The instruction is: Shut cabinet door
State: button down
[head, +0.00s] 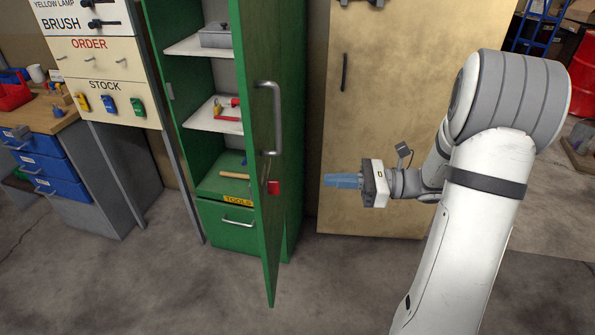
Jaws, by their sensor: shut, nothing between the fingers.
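The green cabinet (184,75) stands left of the middle in the head view. The left part of the cabinet's inside shows; the door hides the rest. My gripper (335,181) is shut and empty, pointing left. In the picture it is to the right of the door, apart from it and below the handle's height.
Shelves hold a grey box (215,36), a red-handled tool (228,107) and a hammer (234,175). A closed drawer (232,225) is below. A tan cabinet (405,65) stands behind my arm. A workbench (90,140) is at left. The floor (165,290) in front is clear.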

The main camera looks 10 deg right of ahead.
aim_at(260, 178)
jog(key=a+p, duration=0.1)
jog(key=a, duration=0.3)
jog(key=w+a+p, duration=0.1)
jog(key=a, duration=0.3)
jog(key=w+a, duration=0.1)
jog(key=a, duration=0.3)
jog(key=shift+a+r+p, duration=0.1)
jog(key=shift+a+p, duration=0.1)
jog(key=shift+p, duration=0.2)
jog(key=shift+w+a, duration=0.15)
jog(key=shift+a, duration=0.45)
